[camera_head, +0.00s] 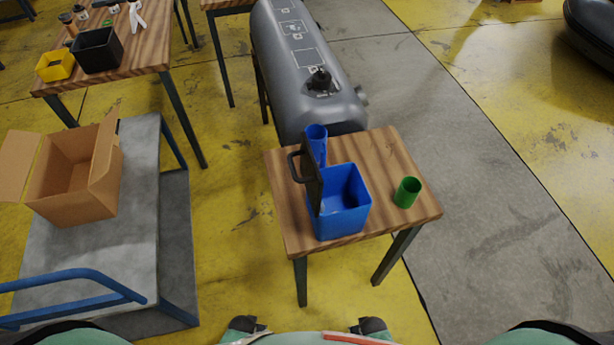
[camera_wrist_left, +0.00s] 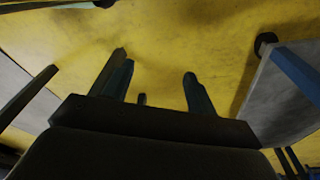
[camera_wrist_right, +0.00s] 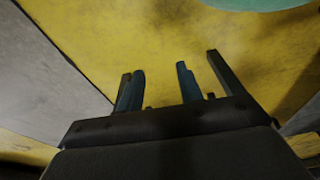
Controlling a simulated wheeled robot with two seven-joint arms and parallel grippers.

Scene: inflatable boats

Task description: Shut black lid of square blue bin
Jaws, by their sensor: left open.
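A square blue bin (camera_head: 352,221) stands upright on a small wooden table (camera_head: 421,212) in the head view. Its black lid (camera_head: 313,184) is open, standing nearly upright along the bin's left side, with a black handle (camera_head: 294,168) facing left. The bin's inside shows and looks empty. My left gripper (camera_wrist_left: 157,70) shows in its wrist view, fingers apart with nothing between them, over yellow floor. My right gripper (camera_wrist_right: 159,69) shows in its wrist view, also with fingers apart and empty over yellow floor. Neither wrist view shows the bin or lid.
A green cup (camera_head: 408,191) stands right of the bin. A grey tank (camera_head: 300,70) lies behind the table. An open cardboard box (camera_head: 75,185) sits on a grey cart (camera_head: 140,225) at left.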

